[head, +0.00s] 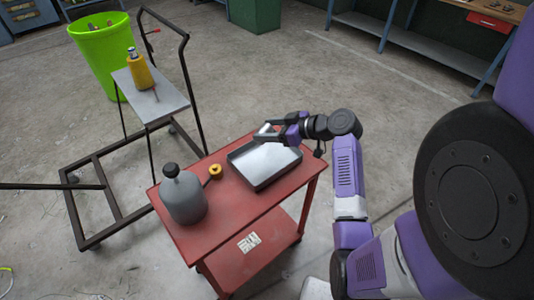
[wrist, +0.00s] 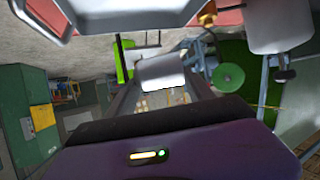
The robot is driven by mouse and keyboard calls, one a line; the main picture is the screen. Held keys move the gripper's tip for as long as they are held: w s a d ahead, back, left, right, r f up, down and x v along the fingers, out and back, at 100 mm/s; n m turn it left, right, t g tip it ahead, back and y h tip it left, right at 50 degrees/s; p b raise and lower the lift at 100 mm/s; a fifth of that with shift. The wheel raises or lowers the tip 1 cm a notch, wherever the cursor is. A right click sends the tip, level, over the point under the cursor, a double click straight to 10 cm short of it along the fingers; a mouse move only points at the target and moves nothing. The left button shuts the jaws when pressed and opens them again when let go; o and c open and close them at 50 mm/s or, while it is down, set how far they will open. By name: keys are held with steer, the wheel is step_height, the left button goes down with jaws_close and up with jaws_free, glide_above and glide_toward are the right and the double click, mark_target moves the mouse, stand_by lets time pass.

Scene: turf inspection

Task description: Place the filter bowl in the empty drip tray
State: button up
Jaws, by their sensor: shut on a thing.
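My gripper (head: 266,133) is shut on a pale silver piece, which I take to be the filter bowl (head: 265,128), at the far edge of the drip tray. In the wrist view the bowl (wrist: 162,71) sits between the two fingers of my gripper (wrist: 160,88). The grey drip tray (head: 265,185) lies on the red cart and looks empty. Its rim (wrist: 95,34) shows at the top of the wrist view, apart from the bowl. The bowl's exact height over the tray cannot be told.
A grey bottle with a black cap (head: 184,196) and a small yellow-ended item (head: 215,171) stand on the red cart (head: 230,223) left of the tray. Behind are a metal trolley (head: 152,100) with a yellow bottle (head: 140,71) and a lime-green bin (head: 98,50).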

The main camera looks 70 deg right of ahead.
step_height(320, 180, down, 11)
steer(key=shift+f+p, duration=0.2)
steer(key=shift+p, duration=0.15)
steer(key=o, duration=1.5)
steer(key=shift+s, duration=0.1)
steer(key=b+v, duration=0.1)
steer(key=v, duration=1.1)
steer(key=shift+b, duration=0.4)
